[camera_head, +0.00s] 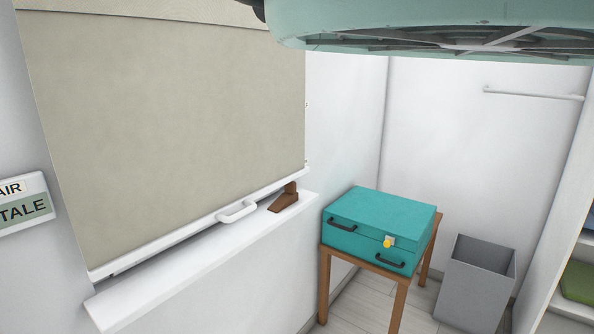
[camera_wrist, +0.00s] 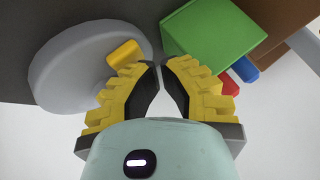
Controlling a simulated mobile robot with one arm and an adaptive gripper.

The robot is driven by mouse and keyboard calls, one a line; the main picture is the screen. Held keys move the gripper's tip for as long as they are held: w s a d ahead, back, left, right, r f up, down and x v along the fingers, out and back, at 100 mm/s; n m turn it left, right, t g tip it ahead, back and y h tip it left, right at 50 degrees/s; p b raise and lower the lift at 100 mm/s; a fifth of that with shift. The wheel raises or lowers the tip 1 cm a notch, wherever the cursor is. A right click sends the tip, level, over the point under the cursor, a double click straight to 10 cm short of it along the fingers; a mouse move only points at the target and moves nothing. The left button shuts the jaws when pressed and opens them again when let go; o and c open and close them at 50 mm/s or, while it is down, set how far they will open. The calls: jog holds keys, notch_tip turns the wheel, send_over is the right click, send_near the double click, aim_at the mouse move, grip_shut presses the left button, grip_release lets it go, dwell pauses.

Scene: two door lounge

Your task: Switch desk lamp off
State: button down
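In the wrist view a grey round disc (camera_wrist: 72,72) with a yellow block-like part (camera_wrist: 125,54) on it lies at the upper left. It may be the desk lamp's base with its switch, but I cannot tell for sure. No lamp shade or light shows. My gripper (camera_wrist: 160,64) has yellow fingers with dark pads, and their tips nearly meet with nothing visible between them. The left fingertip is close to the yellow part in the picture; whether they touch cannot be told. My gripper does not show in the head view.
A green block (camera_wrist: 212,40), a blue one (camera_wrist: 243,68) and a red one (camera_wrist: 230,84) lie right of the fingers. In the head view, a teal case (camera_head: 380,215) sits on a wooden stand, beside a grey bin (camera_head: 470,290). A beige blind (camera_head: 165,115) hangs above a white sill (camera_head: 200,262).

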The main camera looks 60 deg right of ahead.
jog(key=shift+r, duration=0.25)
notch_tip(320, 180, up, 6)
jog(key=p, duration=0.5)
jog(key=shift+r, duration=0.1)
jog(key=shift+s, duration=0.1)
